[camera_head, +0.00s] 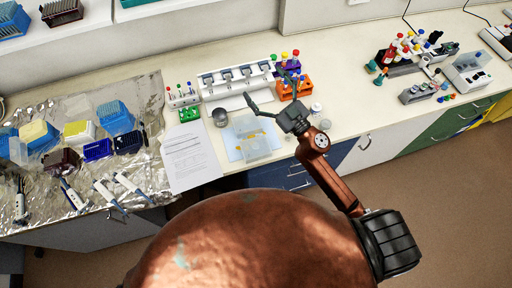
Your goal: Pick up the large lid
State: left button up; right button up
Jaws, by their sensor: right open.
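A clear, pale, box-like piece (257,149) lies on a light-blue sheet near the bench's front edge; it may be the large lid, but I cannot tell for sure. Another clear piece (246,124) lies just behind it. My right gripper (266,85) reaches in from the lower right, its fingers spread wide and empty. It is above the bench, behind and to the right of the clear pieces, in front of the white pipette stand. It touches neither piece as far as I can see. My left gripper is not in view.
A grey jar (220,118) and a paper sheet (190,156) are left of the clear pieces. A white pipette stand (237,82) and an orange tube rack (294,89) are behind. A white jar (316,108) is to the right. Foil with tip boxes covers the left bench.

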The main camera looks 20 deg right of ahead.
jog(key=s+a+n+g+y, duration=0.1)
jog(key=a+n+g+y, duration=0.35)
jog(key=a, duration=0.25)
jog(key=s+a+f+n+g+y, duration=0.2)
jog(key=s+a+f+n+g, duration=0.25)
jog(key=a+f+g, duration=0.25)
jog(key=g+h, duration=0.7)
jog(key=h, duration=0.4)
send_near(256, 145)
notch_tip(256, 145, down, 3)
jog(key=shift+s+a+f+m, duration=0.1)
jog(key=shift+s+a+m, duration=0.05)
jog(key=shift+m, duration=0.25)
jog(key=shift+p+x, duration=0.35)
jog(key=shift+x, duration=0.6)
jog(key=x, duration=0.2)
jog(key=a+p+x, duration=0.1)
jog(key=x, duration=0.2)
jog(key=shift+r, duration=0.2)
jog(key=shift+f, duration=0.3)
